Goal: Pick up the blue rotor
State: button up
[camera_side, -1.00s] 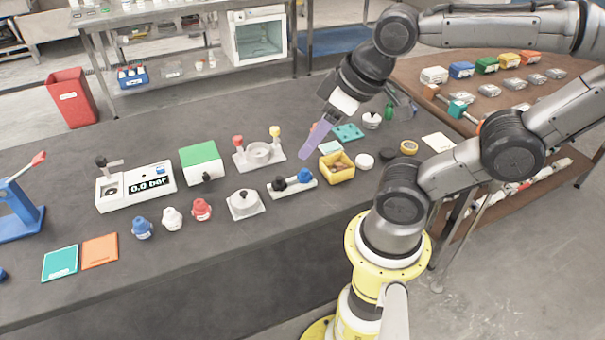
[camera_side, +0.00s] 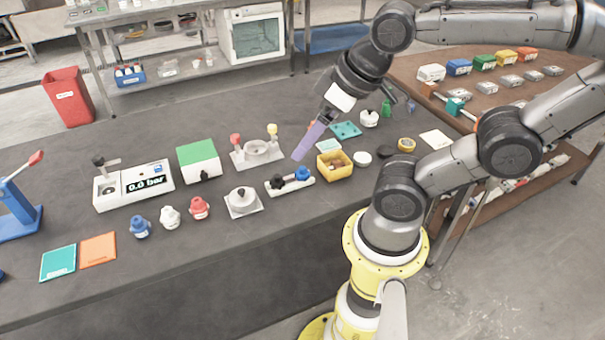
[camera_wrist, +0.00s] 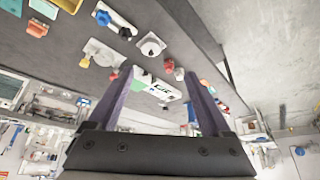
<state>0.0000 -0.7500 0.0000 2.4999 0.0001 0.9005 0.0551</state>
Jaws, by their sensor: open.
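The blue rotor (camera_side: 302,173) is a small blue knob-like part at the right end of a white holder (camera_side: 278,189), with a black part at the holder's left end. In the wrist view the blue rotor (camera_wrist: 103,17) shows near the top edge, left of centre. My gripper (camera_side: 305,143) has purple fingers and hangs above and slightly behind the blue rotor, apart from it and tilted. In the wrist view my gripper (camera_wrist: 159,72) is open, with its two fingers spread and nothing between them.
A yellow bin (camera_side: 334,165) stands close right of the holder. A white piece with a knob (camera_side: 243,201) is to its left. Behind it is a white base with red and yellow-topped posts (camera_side: 257,153). The dark table in front of the holder is clear.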

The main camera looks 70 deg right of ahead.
jog(key=m, duration=0.1)
jog(key=m+g, duration=0.6)
jog(key=m, duration=1)
send_over(302, 168)
notch_tip(302, 168, down, 9)
notch_tip(302, 168, down, 13)
jog(key=shift+f, duration=0.15)
grip_shut()
